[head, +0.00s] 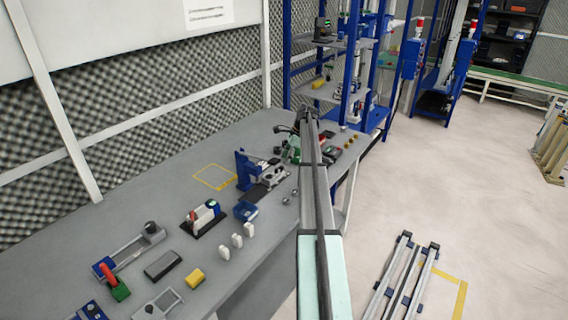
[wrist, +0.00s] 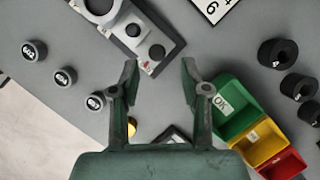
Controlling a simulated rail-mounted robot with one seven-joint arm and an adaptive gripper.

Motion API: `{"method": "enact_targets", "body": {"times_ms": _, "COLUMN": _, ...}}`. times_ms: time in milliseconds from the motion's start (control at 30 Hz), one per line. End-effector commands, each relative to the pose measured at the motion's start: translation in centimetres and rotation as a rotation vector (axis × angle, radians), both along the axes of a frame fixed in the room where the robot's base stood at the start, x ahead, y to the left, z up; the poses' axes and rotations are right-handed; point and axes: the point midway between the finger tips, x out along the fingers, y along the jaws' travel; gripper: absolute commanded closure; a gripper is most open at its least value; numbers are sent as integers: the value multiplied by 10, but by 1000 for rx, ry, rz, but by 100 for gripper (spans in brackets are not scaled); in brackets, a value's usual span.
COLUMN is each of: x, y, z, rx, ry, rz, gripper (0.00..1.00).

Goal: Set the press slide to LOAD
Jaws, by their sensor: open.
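A blue upright press-like device (head: 243,168) stands on the grey bench in the head view, with a dark flat plate (head: 256,193) at its front. I cannot tell for sure that this is the press, and no LOAD mark is readable. My gripper (wrist: 160,76) is open and empty, its fingers apart over bare bench. In the head view it is mostly hidden at the end of my arm. Just above the fingertips in the wrist view lies a device with a dark base, light plate and black knobs (wrist: 156,53); I cannot tell which device this is.
Green (wrist: 227,100), yellow (wrist: 260,142) and red (wrist: 284,165) bins lie right of the gripper. Numbered black cylinders (wrist: 66,77) lie left, near the bench edge. A red-handled fixture (head: 108,274), a blue bin (head: 246,211) and white pieces (head: 237,240) stand on the bench.

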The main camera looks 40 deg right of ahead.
Motion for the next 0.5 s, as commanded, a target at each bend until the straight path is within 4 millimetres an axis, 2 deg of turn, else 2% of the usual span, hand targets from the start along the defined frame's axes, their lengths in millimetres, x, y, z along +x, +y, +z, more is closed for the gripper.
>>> {"method": "enact_targets", "body": {"times_ms": 100, "x": -4, "y": -9, "z": 24, "rx": -2, "ry": -1, "rz": -1, "gripper": 54}}
{"method": "enact_targets", "body": {"times_ms": 300, "x": -12, "y": -22, "z": 56, "rx": -2, "ry": -2, "rz": -2, "gripper": 54}}
{"method": "enact_targets", "body": {"times_ms": 500, "x": -16, "y": -28, "z": 74, "rx": -2, "ry": -1, "rz": -1, "gripper": 54}}
